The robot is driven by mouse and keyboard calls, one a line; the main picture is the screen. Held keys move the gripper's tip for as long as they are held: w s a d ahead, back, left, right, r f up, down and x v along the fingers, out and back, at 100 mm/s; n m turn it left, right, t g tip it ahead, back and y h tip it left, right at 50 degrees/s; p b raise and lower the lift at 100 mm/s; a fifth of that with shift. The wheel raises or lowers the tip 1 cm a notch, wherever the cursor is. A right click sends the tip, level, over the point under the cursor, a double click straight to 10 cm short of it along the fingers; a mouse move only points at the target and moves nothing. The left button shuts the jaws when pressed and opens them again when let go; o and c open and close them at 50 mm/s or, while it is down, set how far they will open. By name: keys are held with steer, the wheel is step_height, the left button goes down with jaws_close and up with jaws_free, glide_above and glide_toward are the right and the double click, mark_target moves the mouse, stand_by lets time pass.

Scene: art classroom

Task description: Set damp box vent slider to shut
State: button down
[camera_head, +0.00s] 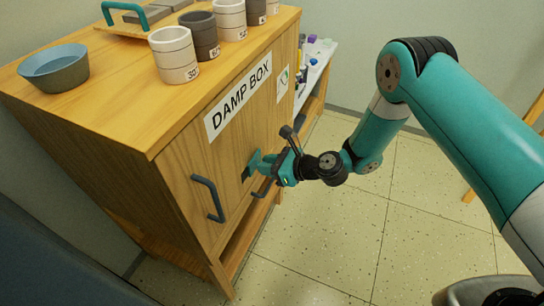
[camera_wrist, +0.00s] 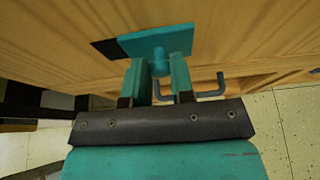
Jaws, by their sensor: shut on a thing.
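The damp box (camera_head: 185,150) is a wooden cabinet with a "DAMP BOX" label on its front. Its vent slider is a teal plate with a round knob, seen close in the wrist view (camera_wrist: 152,42). A dark vent opening (camera_wrist: 104,48) shows at the plate's left end; how much of the vent the plate covers is hard to tell. My gripper (camera_head: 258,165) is at the cabinet front, and in the wrist view its two teal fingers (camera_wrist: 160,68) are shut on the knob, one on each side. In the head view my gripper partly hides the slider.
A dark bar handle (camera_head: 208,198) sticks out left of my gripper, and another handle (camera_head: 263,188) is just below it. Pots (camera_head: 174,55) and a blue bowl (camera_head: 55,68) stand on top. The tiled floor (camera_head: 340,240) at right is clear.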

mark_target(246, 175)
steer(key=s, duration=0.1)
steer(key=s+a, duration=0.1)
steer(key=s, duration=0.2)
steer(key=shift+a, duration=0.3)
steer(key=c, duration=1)
jaws_free()
steer(key=shift+d+r, duration=0.1)
steer(key=shift+d, duration=0.2)
steer(key=v, duration=1.6)
steer(key=shift+s+d+r, duration=0.1)
steer(key=shift+d+r, duration=0.15)
steer(key=shift+r, duration=0.05)
